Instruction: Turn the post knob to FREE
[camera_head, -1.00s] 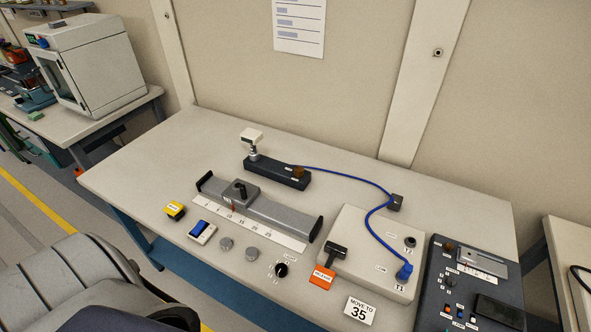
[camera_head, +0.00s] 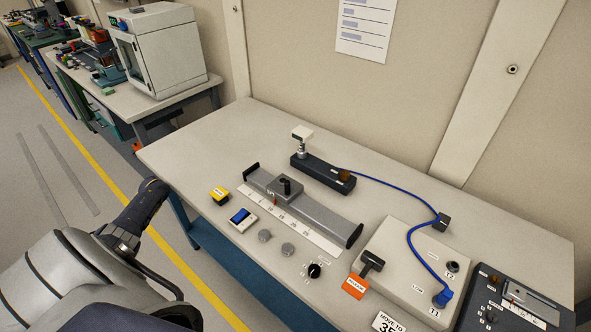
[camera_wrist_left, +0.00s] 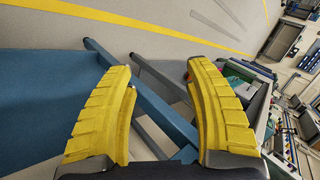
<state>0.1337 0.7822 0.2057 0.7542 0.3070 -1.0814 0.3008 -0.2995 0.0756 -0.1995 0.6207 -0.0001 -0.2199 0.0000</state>
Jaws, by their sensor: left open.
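No knob reads clearly as the post knob, and I cannot make out the word FREE. A black rotary knob (camera_head: 314,270) with small marks around it sits near the table's front edge. A black knob (camera_head: 285,187) tops the grey carriage on the scaled rail (camera_head: 318,218). A white-headed post (camera_head: 302,143) stands on a dark base (camera_head: 322,172) behind the rail. My left gripper (camera_wrist_left: 160,68) is open and empty in the left wrist view, its yellow fingers apart above the floor and blue table frame. In the head view my left arm is left of the table. My right gripper is not seen.
The table (camera_head: 205,145) also holds a yellow button box (camera_head: 219,195), a blue-screened box (camera_head: 242,219), two grey knobs, and a control box (camera_head: 405,265) with a blue cable (camera_head: 410,232). The table's left end is clear. A white cabinet (camera_head: 160,50) stands behind left.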

